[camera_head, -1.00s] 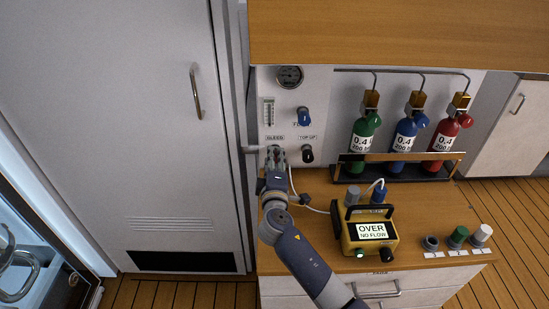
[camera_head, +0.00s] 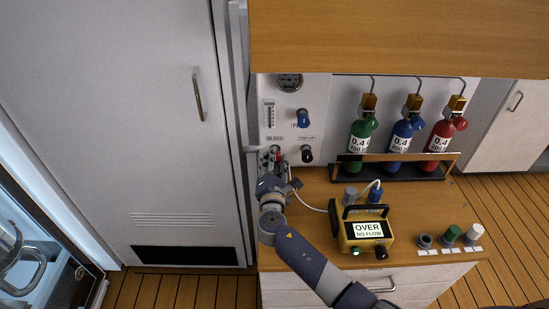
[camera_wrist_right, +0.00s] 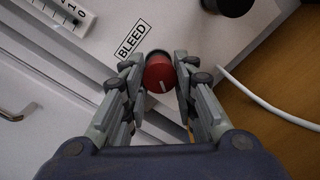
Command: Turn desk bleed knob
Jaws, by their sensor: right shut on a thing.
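The bleed knob (camera_wrist_right: 160,76) is red with a white pointer line, and it sits below the BLEED label (camera_wrist_right: 132,38) on the white panel (camera_head: 291,125). My right gripper (camera_wrist_right: 162,82) is shut on the bleed knob, with one finger on each side of it in the right wrist view. In the head view the right gripper (camera_head: 275,160) is at the panel's lower left and a bit of red shows between its fingers. My left gripper is not in view.
A yellow meter (camera_head: 367,230) reading OVER, NO FLOW stands on the desk. Green, blue and red cylinders (camera_head: 404,140) stand in a rack.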

